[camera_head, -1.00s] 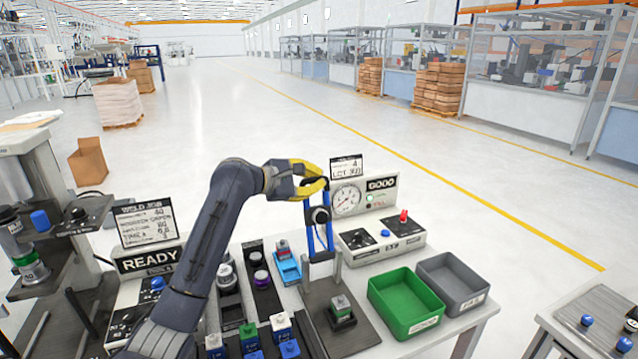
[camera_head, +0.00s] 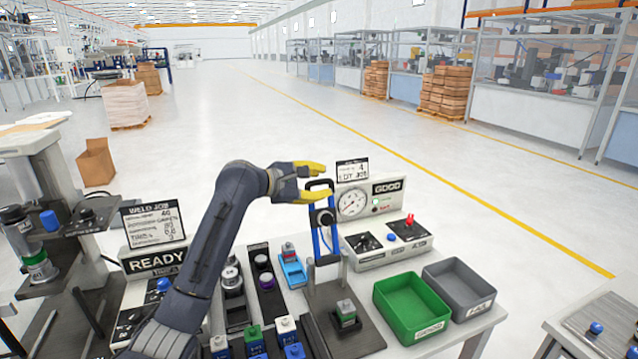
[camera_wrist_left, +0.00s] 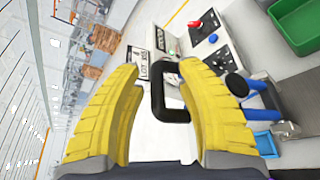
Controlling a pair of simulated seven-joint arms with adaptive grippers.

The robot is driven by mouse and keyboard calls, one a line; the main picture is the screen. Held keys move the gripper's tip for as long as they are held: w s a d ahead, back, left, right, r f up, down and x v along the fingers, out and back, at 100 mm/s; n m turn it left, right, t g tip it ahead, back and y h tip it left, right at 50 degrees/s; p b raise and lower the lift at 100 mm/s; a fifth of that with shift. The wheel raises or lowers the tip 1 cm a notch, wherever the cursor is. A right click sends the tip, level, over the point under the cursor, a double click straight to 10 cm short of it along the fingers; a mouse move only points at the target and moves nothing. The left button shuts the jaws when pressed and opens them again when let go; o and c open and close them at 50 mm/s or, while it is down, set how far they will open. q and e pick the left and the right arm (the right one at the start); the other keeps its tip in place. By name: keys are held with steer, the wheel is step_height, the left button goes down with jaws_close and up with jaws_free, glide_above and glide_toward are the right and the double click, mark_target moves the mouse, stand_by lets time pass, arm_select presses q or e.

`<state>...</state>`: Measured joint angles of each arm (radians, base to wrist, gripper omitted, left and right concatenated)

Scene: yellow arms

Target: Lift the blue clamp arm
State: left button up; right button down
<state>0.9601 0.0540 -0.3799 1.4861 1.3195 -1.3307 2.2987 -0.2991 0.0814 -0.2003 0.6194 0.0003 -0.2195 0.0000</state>
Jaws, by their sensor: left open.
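The blue clamp arm (camera_head: 316,243) stands raised and upright on its fixture, with a black loop handle (camera_head: 320,185) at its top. In the left wrist view the black handle (camera_wrist_left: 157,104) lies between the two spread yellow fingers (camera_wrist_left: 160,85), and a gap shows on both sides. A small block (camera_head: 346,309) sits on the dark fixture base (camera_head: 368,338) below the clamp. My right gripper is not in view.
A gauge panel (camera_head: 351,203) and a control box with a red switch (camera_head: 409,221) stand right of the clamp. A green bin (camera_head: 412,332) and a grey bin (camera_head: 458,283) sit at the right. Dark part rails lie left of the clamp.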

arm_select(q)
steer(key=v, duration=1.2)
stand_by(0.6)
